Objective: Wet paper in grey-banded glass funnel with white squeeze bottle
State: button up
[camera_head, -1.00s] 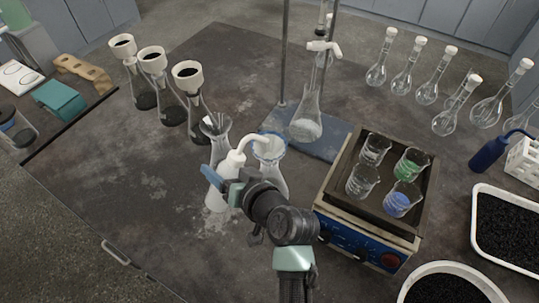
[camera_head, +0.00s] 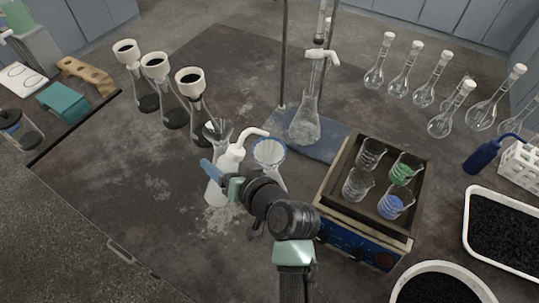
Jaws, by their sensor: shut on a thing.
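The white squeeze bottle (camera_head: 233,158) is held upright, or nearly so, in my gripper (camera_head: 222,180), which is shut on its body. Its bent spout (camera_head: 253,134) points right, and its tip shows near the far rim of a blue-rimmed glass funnel (camera_head: 269,152). I cannot tell the tip's height above that rim. A second glass funnel (camera_head: 217,131) stands just behind and left of the bottle, partly hidden by it. Its rim looks greyish and clear, which fits the grey-banded one, but its band and any paper in it are hard to make out.
A hotplate-like box (camera_head: 364,215) with several small beakers stands close to the right. A retort stand base (camera_head: 340,143) with a flask lies behind. Flasks with white funnels (camera_head: 190,82) stand back left. The table's left front (camera_head: 110,190) is clear.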

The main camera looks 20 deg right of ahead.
jog(key=shift+r, duration=0.1)
jog(key=shift+a+r+n+t+h+b, duration=0.15)
jog(key=shift+r+n+t+h+b, duration=0.25)
jog(key=shift+n+h, duration=0.55)
jog(key=shift+r+n+t+h, duration=0.3)
jog(key=shift+r+n+h, duration=0.25)
jog(key=shift+n, duration=0.4)
